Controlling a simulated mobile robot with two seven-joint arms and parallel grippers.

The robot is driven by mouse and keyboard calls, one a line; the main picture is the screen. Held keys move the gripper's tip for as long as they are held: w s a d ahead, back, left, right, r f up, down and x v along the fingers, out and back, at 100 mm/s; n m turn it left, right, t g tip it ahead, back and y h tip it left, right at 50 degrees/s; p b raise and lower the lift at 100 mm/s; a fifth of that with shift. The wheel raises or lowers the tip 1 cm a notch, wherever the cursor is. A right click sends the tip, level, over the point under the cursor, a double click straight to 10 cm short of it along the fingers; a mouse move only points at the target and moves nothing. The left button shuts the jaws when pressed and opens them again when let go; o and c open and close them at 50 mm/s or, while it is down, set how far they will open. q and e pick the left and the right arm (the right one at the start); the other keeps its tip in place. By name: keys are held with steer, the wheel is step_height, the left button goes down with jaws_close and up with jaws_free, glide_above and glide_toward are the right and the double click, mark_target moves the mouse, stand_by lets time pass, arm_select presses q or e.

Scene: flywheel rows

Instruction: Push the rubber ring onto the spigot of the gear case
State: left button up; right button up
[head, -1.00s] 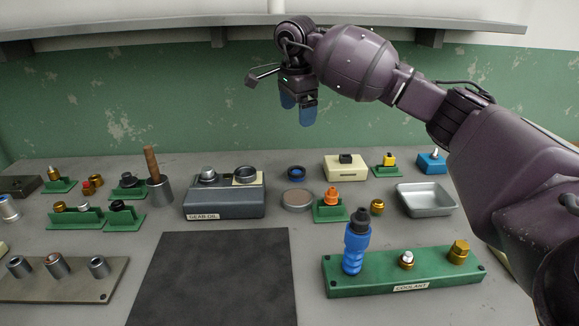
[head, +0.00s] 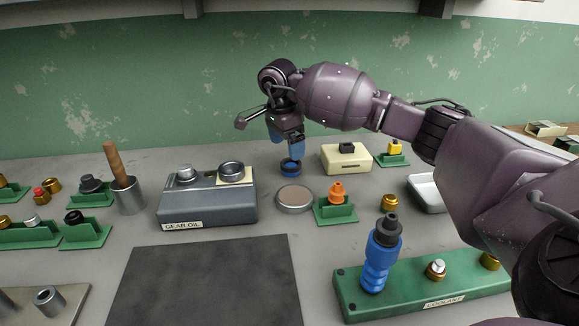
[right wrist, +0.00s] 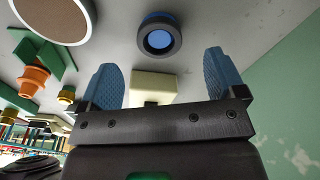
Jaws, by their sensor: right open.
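The rubber ring (head: 290,168), dark with a blue inside, lies on the bench behind a round tan-topped dish. It also shows in the right wrist view (right wrist: 159,37), ahead of and between the open fingers. The gear case (head: 208,209) is a grey box labelled GEAR OIL, left of the ring. On its top are a metallic cap (head: 187,174) and a round dark-rimmed spigot (head: 232,171) beside a cream patch. My right gripper (head: 285,147) is open and empty, its blue fingers just above the ring; contact is not seen. My left gripper is not in view.
The tan-topped dish (head: 295,199) and an orange fitting on a green stand (head: 336,206) are in front of the ring. A cream block (head: 346,158) stands to its right. A green coolant rail (head: 412,306) lies front right. A dark mat (head: 205,285) is bare.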

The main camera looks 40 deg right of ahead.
mark_target(291, 165)
steer(key=shift+s+d+f+b, duration=0.1)
steer(key=shift+d+f+b, duration=0.15)
steer(key=shift+f, duration=1.05)
steer(key=shift+s+d+f+b, duration=0.1)
steer(key=shift+d+f+b, duration=0.1)
steer(key=shift+f, duration=1.05)
steer(key=shift+r, duration=0.1)
steer(key=shift+c, duration=0.3)
steer(key=c, duration=0.9)
